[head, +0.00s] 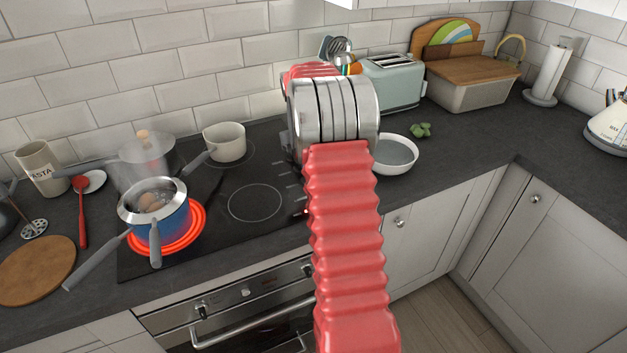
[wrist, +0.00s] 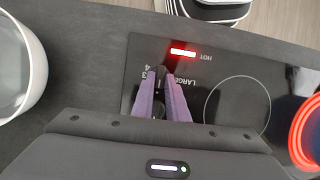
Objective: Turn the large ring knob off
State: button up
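In the wrist view my gripper (wrist: 166,80) reaches down over the hob's control strip, its two purple fingers beside the word LARGE. The large ring knob is not clearly visible; the fingers cover that spot, with a dark gap between them. I cannot tell whether they touch a knob. A red HOT light (wrist: 183,52) is lit just beyond the fingertips. The large ring (head: 200,222) glows red under a blue pan (head: 160,215) in the head view; part of a glowing ring (wrist: 300,140) shows at the wrist view's right edge. My arm hides the gripper in the head view.
A pale saucepan (head: 226,143) and a see-through, steamy-looking pot (head: 140,165) stand on the back of the hob (head: 235,180). A white bowl (head: 394,155) stands right of the hob, near my arm; it also shows in the wrist view (wrist: 38,62). A toaster (head: 392,84) stands behind.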

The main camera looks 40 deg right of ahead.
jog(key=o, duration=0.4)
jog(key=shift+s, duration=0.1)
jog(key=shift+c, duration=0.2)
jog(key=v, duration=1.3)
jog(key=shift+w+r, duration=0.2)
dwell(0.4)
